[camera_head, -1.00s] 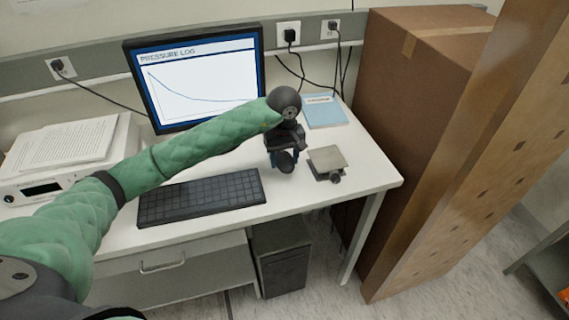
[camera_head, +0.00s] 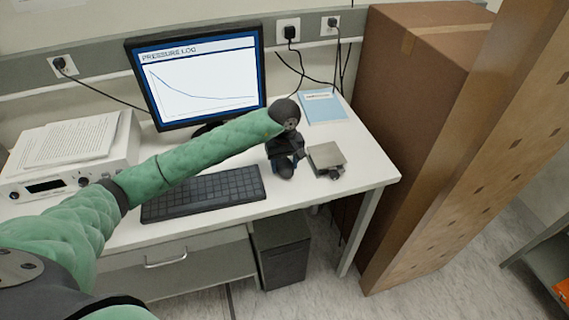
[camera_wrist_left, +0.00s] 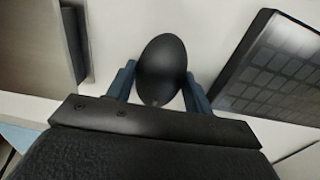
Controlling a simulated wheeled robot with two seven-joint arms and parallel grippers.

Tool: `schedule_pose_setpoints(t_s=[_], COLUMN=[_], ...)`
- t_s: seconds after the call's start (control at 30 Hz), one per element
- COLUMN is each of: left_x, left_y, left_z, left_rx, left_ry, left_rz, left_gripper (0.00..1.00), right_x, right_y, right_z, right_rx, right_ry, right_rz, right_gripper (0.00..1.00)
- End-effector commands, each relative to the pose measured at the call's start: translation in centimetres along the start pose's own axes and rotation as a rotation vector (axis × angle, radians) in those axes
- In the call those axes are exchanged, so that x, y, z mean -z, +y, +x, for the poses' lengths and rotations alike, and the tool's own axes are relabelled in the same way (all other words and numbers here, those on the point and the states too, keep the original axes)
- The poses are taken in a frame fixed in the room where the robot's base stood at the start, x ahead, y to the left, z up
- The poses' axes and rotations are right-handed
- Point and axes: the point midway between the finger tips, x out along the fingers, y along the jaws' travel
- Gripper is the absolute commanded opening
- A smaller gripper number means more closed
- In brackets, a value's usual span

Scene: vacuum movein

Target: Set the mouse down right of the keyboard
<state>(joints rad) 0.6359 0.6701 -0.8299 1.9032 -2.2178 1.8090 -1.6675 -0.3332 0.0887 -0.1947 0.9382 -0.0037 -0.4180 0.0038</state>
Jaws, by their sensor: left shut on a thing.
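The black mouse (camera_head: 284,167) is between the fingers of my left gripper (camera_head: 284,159), which is shut on it, just right of the keyboard (camera_head: 205,192). In the left wrist view, the dark oval mouse (camera_wrist_left: 161,70) sits between the two blue fingertips (camera_wrist_left: 160,88), over the white desk. The keyboard (camera_wrist_left: 272,66) shows at the right there, apart from the mouse. I cannot tell whether the mouse touches the desk. My right gripper is not in view.
A small device with a grey square plate (camera_head: 326,158) stands close to the right of my left gripper. A monitor (camera_head: 196,75) and a blue booklet (camera_head: 323,107) are behind. A white instrument with papers (camera_head: 70,150) is at left. Tall cardboard boxes (camera_head: 415,110) stand beyond the desk's right edge.

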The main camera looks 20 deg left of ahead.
Motion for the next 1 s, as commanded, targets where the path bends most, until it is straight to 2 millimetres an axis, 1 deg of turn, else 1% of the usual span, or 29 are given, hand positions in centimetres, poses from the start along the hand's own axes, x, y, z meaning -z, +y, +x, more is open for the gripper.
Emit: schedule_pose_setpoints(t_s=[0.13, 0.17, 0.2, 0.27, 0.57, 0.73, 0.8, 0.87, 0.9, 0.93, 1.0], left_x=[0.0, 0.0, 0.0, 0.0, 0.0, 0.0, 0.1, 0.1, 0.1, 0.1, 0.1], left_y=[0.0, 0.0, 0.0, 0.0, 0.0, 0.0, 0.0, 0.1, 0.1, 0.1, 0.0], left_z=[0.1, 0.1, 0.1, 0.1, 0.0, -0.3, -0.5, -0.9, -1.2, -1.5, -2.2], left_rx=[0.0, 0.0, 0.0, 0.0, 0.0, 0.0, -0.002, -0.002, -0.002, -0.002, -0.001], left_ry=[0.0, 0.0, 0.0, 0.0, 0.0, 0.0, 0.002, 0.002, 0.002, 0.002, 0.003], left_rz=[0.0, 0.0, 0.0, 0.0, 0.0, 0.0, 0.0, 0.0, -0.001, 0.0, 0.001], left_gripper=[0.28, 0.55, 0.63, 0.73, 0.73, 0.73, 0.73, 0.73, 0.73, 0.73, 0.73], right_x=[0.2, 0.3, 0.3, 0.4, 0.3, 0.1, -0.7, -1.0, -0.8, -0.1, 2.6], right_y=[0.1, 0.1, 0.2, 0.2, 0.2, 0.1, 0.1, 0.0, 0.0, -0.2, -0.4], right_z=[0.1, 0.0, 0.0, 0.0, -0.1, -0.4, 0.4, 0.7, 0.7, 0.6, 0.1], right_rx=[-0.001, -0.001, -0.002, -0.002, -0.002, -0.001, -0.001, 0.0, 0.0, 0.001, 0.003], right_ry=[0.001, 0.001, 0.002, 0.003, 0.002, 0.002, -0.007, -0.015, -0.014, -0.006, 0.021], right_rz=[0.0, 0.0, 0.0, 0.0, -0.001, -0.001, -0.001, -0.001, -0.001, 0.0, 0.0], right_gripper=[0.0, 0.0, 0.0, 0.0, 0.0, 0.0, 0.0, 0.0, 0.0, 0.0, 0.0])
